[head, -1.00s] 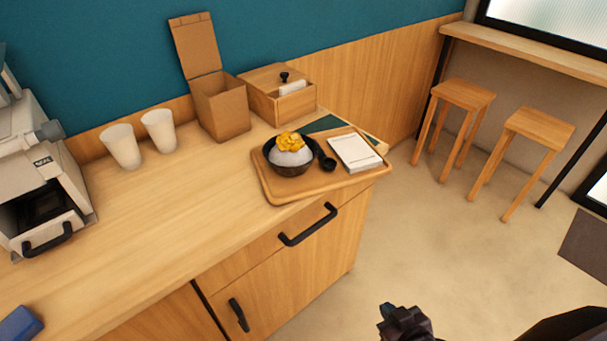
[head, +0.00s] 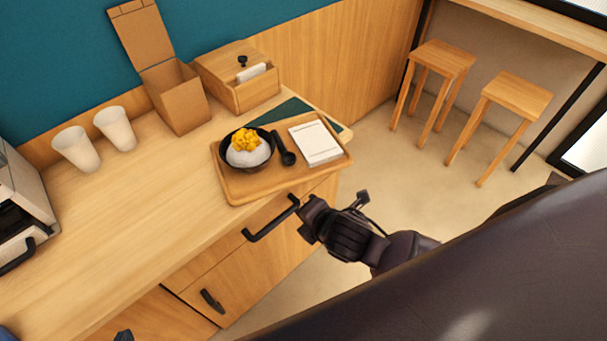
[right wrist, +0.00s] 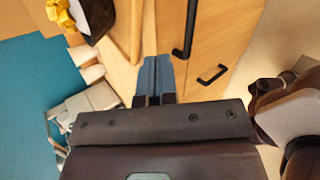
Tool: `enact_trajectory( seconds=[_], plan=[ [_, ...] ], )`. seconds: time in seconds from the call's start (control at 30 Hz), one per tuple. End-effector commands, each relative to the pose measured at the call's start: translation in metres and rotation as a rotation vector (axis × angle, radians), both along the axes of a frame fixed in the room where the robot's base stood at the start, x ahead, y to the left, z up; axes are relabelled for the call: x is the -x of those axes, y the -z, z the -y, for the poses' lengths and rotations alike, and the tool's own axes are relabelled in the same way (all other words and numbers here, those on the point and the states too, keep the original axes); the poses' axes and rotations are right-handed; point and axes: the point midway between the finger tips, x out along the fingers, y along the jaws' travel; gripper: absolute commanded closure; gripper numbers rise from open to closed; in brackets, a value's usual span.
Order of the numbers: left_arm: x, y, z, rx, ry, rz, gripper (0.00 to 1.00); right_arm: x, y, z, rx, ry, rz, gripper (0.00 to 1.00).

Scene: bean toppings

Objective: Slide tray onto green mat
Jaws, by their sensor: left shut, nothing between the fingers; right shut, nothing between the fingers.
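A wooden tray (head: 240,192) sits near the front right corner of the counter, its front right part at or past the edge. It carries a dark bowl (head: 259,164) with white food and yellow topping, a black spoon (head: 284,150) and a white notepad (head: 316,141). A dark green mat (head: 283,115) shows behind the tray, which hides part of it. My right arm reaches in from the right, its hand in front of the tray. Its gripper (right wrist: 156,75) is shut and empty in the right wrist view.
A wooden box (head: 225,85), an open cardboard box (head: 178,103) and two white cups (head: 76,149) stand along the wall. A machine (head: 20,205) stands at the left. A black drawer handle (head: 268,222) sticks out below the tray. The counter left of the tray is clear.

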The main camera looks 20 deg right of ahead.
Motion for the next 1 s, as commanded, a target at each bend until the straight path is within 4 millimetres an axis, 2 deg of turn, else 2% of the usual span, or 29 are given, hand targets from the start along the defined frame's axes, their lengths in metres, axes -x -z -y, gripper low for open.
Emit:
enact_trajectory(
  seconds=[0.03,0.2,0.43,0.6,0.73,1.0],
  plan=[
    [0.001,-0.005,0.000,0.000,0.000,-0.002,1.00,0.000,-0.008,-0.001,0.103,-0.066,0.002,1.00],
    [0.003,-0.012,0.000,0.001,-0.001,-0.008,1.00,0.006,-0.019,0.001,0.458,-0.289,-0.007,1.00],
    [0.005,-0.017,0.000,0.000,-0.002,-0.015,1.00,0.013,-0.029,0.008,0.821,-0.523,-0.042,1.00],
    [0.006,-0.018,0.000,0.001,-0.002,-0.017,1.00,0.015,-0.032,0.011,0.935,-0.599,-0.057,1.00],
    [0.006,-0.018,0.000,0.001,-0.002,-0.017,1.00,0.012,-0.027,0.012,0.951,-0.610,-0.061,1.00],
    [0.006,-0.018,0.000,0.001,-0.002,-0.016,1.00,-0.014,-0.001,0.015,0.947,-0.607,-0.061,1.00]
  ],
)
